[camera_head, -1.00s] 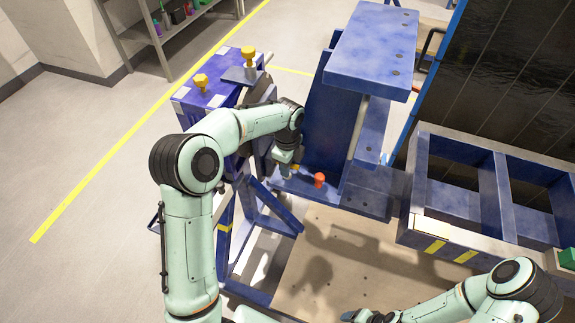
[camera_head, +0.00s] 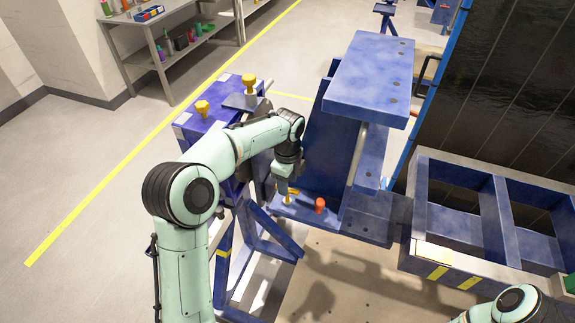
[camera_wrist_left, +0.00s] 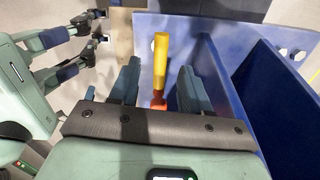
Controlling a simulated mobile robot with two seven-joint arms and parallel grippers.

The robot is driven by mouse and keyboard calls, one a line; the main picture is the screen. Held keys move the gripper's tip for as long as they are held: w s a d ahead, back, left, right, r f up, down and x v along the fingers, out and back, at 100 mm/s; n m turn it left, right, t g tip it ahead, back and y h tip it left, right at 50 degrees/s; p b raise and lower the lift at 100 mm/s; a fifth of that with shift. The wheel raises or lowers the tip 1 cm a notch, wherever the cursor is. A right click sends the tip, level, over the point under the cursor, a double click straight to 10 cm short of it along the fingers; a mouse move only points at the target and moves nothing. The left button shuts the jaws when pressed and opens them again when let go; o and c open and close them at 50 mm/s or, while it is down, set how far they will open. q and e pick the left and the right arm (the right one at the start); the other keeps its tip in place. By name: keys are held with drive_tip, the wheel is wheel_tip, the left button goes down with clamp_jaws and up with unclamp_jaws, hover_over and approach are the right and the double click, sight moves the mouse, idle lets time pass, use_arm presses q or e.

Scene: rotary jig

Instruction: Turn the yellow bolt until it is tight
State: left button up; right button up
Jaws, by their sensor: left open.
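The yellow bolt (camera_head: 290,197) stands on the blue ledge at the foot of the jig, right under my left gripper (camera_head: 285,190). In the left wrist view its yellow shaft (camera_wrist_left: 161,58) shows between the two open fingers of my left gripper (camera_wrist_left: 158,85), with a gap on each side. An orange-red part (camera_wrist_left: 158,101) shows at the shaft's near end; I cannot tell if it belongs to the bolt. A red-orange bolt (camera_head: 320,205) stands just right of the yellow one. My right gripper (camera_wrist_left: 94,40) shows in the left wrist view, its fingers apart and empty.
The tall blue jig plate (camera_head: 370,75) rises behind the bolts. A blue block (camera_head: 205,125) with yellow knobs stands to the left, close to my left arm. A blue frame (camera_head: 450,200) stands to the right. Shelves (camera_head: 180,45) are at the back left.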

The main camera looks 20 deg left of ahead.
use_arm(q)
wheel_tip(320, 180, up, 9)
drive_tip(key=shift+f, duration=0.15)
idle(0.5)
